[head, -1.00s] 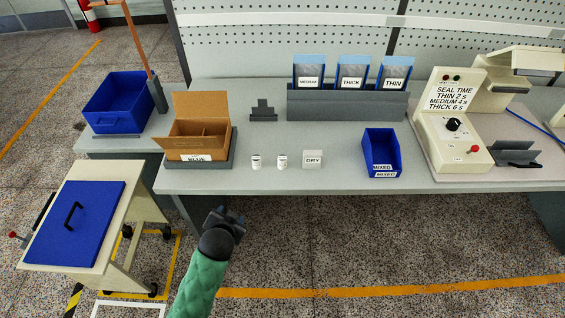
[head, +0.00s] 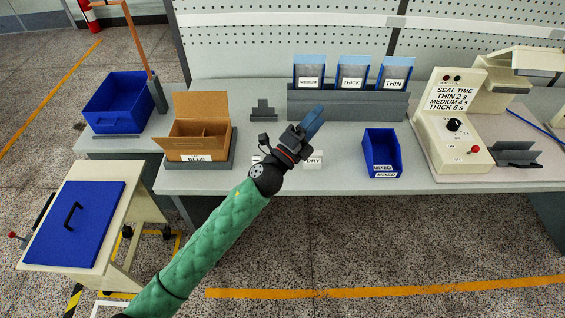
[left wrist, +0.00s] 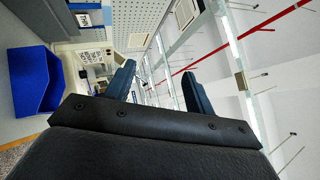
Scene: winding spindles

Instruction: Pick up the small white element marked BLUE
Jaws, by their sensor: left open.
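In the head view, a sliver of a small white element (head: 255,159) shows at the front of the table, just left of my left wrist. A second one, seen earlier beside it, is hidden behind my arm. Any marking on them is too small to read. My left gripper (head: 315,121) is above the table, right of the elements, with its blue fingers pointing up and right. In the left wrist view its two fingers (left wrist: 160,82) stand apart with nothing between them. My right gripper is not in view.
A cardboard box (head: 200,108) labelled BLUE stands left, with a blue MIXED bin (head: 382,150) to the right. The bins MEDIUM, THICK and THIN stand behind; a sealing machine (head: 437,105) is at the right.

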